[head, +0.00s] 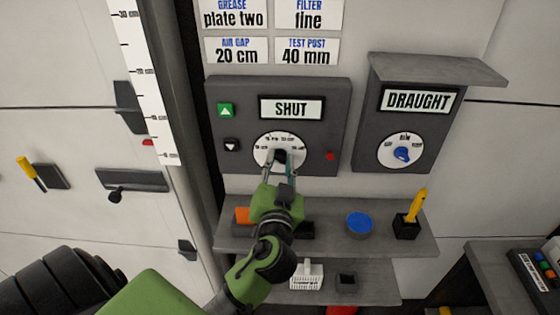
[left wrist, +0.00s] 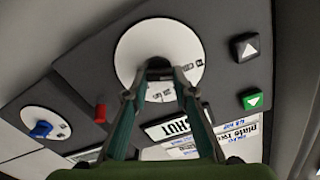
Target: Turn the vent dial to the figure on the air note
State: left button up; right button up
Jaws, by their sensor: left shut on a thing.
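The vent dial (head: 263,147) is a white disc with printed figures on the dark panel under the SHUT display (head: 291,109); its figures are too small to read. It also shows in the left wrist view (left wrist: 135,48). My left gripper (head: 281,163) is shut on the dial's black knob (left wrist: 157,64), which the fingers partly hide. The air note (head: 236,50) reads "AIR GAP 20 cm" and hangs above the panel on the left. My right gripper is not in view.
The panel has a green up button (head: 226,110), a down button (head: 232,145) and a red light (head: 330,156). At right is a DRAUGHT box with a blue-knobbed dial (head: 403,153). The shelf (head: 385,244) below holds a blue disc (head: 360,222) and a yellow-handled tool (head: 416,206).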

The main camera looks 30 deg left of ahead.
pick_arm(q)
jog(key=shift+c, duration=0.3)
jog(key=shift+m, duration=0.8)
jog(key=m+p, duration=0.1)
jog(key=m, duration=0.2)
jog(key=shift+r+p, duration=0.1)
jog(key=shift+p, duration=0.2)
jog(key=m+p, duration=0.1)
jog(key=m, duration=0.3)
jog(key=m+p, duration=0.3)
jog(key=m, duration=0.2)
jog(key=shift+w+d, duration=0.1)
jog(key=shift+f+m+p, duration=0.2)
jog(key=shift+m+p, duration=0.65)
jog(key=shift+m, duration=1.15)
jog(key=o, duration=1.1)
jog(key=shift+w+f, duration=0.1)
jog(key=shift+f, duration=0.1)
